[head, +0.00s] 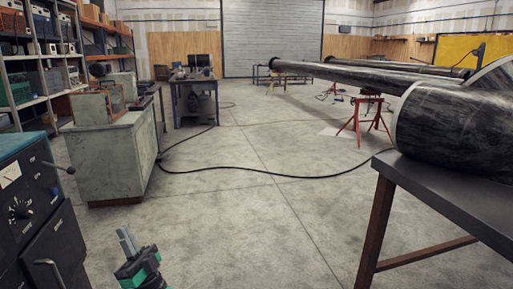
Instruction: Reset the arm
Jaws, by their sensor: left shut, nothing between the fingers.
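My left gripper (126,240) shows at the bottom left of the head view, low over the bare floor. Its grey fingers point up and away from its green and black body. The fingers are together with nothing between them. It touches nothing that I can see. My right gripper is not in view. A large black pipe (455,125) lies on a dark table (450,190) at the right. Long dark pipes (350,75) run from there toward the back, held up by a red stand (367,115).
A dark cabinet with dials (30,205) stands close at the left, near my left gripper. A grey-green workbench (110,150) is behind it. A black cable (250,174) crosses the floor. The concrete floor (235,230) in the middle is clear.

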